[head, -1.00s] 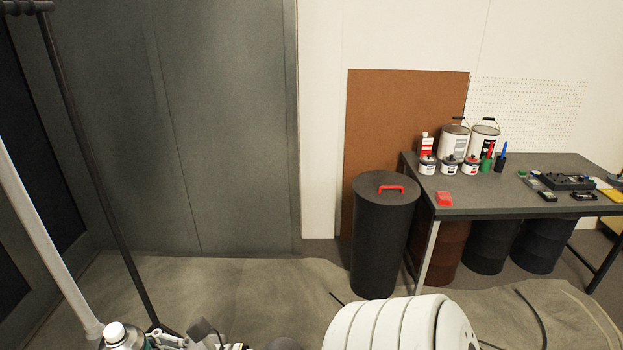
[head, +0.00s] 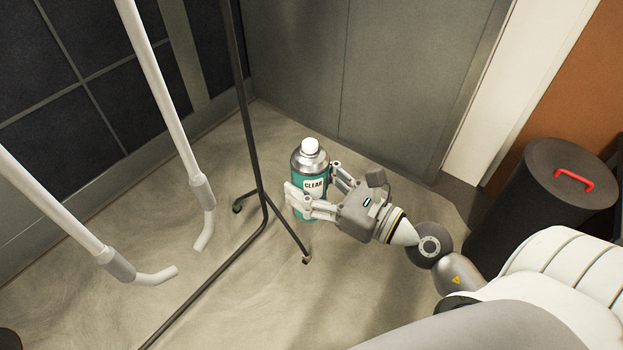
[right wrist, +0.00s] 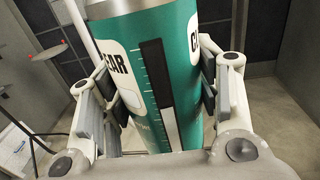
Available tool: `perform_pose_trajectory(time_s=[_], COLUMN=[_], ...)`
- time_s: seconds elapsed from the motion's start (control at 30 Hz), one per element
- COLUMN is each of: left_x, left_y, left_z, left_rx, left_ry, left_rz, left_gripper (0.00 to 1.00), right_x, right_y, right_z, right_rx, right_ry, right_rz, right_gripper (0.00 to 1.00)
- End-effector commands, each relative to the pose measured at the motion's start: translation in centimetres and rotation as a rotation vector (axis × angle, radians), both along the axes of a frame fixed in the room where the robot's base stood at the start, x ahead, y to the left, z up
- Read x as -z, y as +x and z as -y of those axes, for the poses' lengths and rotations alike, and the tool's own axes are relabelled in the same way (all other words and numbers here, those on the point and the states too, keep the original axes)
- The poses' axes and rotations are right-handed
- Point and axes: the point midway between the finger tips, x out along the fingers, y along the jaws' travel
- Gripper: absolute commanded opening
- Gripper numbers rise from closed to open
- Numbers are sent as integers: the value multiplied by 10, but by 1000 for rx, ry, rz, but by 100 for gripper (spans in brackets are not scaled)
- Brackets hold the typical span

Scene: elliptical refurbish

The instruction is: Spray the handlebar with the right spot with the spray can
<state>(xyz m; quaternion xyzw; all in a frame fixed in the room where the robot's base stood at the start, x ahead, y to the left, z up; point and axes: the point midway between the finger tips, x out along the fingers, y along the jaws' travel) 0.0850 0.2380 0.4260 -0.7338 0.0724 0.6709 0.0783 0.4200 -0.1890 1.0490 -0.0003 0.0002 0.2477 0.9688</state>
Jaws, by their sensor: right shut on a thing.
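The spray can (head: 309,160) is a teal and silver can with a white cap and a "CLEAR" label. It stands upright between the fingers of my right gripper (head: 314,188), which is shut on it. It fills the middle of the right wrist view (right wrist: 165,75), with a finger on each side. Two white bars with grey collars and bent lower ends, which look like the handlebars, slant in at the left: a nearer one (head: 55,205) and a farther one (head: 155,80). Both are left of the can and apart from it. No spot shows on them. My left gripper is out of view.
A dark rack frame (head: 249,120) with small feet stands between the bars and the can. A dark bin (head: 545,195) with a red handle stands at the right. Behind are a grey wall panel (head: 400,80) and dark window panes (head: 60,95).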

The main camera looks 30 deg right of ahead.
Motion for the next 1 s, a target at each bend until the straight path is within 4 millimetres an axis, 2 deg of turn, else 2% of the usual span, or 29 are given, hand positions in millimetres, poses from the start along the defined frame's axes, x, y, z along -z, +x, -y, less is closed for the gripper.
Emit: perform_pose_trajectory(time_s=[0.17, 0.27, 0.37, 0.5, 0.6, 0.7, 0.83, 1.0], left_x=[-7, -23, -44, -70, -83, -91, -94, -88], left_y=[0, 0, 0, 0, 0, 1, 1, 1], left_z=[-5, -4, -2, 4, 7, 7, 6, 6], left_rx=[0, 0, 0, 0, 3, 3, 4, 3], left_ry=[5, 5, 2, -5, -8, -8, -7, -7], left_rz=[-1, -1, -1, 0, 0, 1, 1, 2], left_gripper=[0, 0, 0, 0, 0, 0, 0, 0], right_x=[-5, -12, -23, -36, -45, -51, -53, -50], right_y=[3, 11, 21, 33, 37, 38, 40, 56], right_z=[-6, -24, -56, -110, -145, -171, -188, -191], right_rx=[-7, -32, -76, -158, -213, -255, -281, -286], right_ry=[4, 17, 28, 29, 20, 9, 1, -1], right_rz=[0, -5, -9, -11, -8, -2, 3, 4], right_gripper=[28, 28, 28, 28, 28, 28, 28, 28])
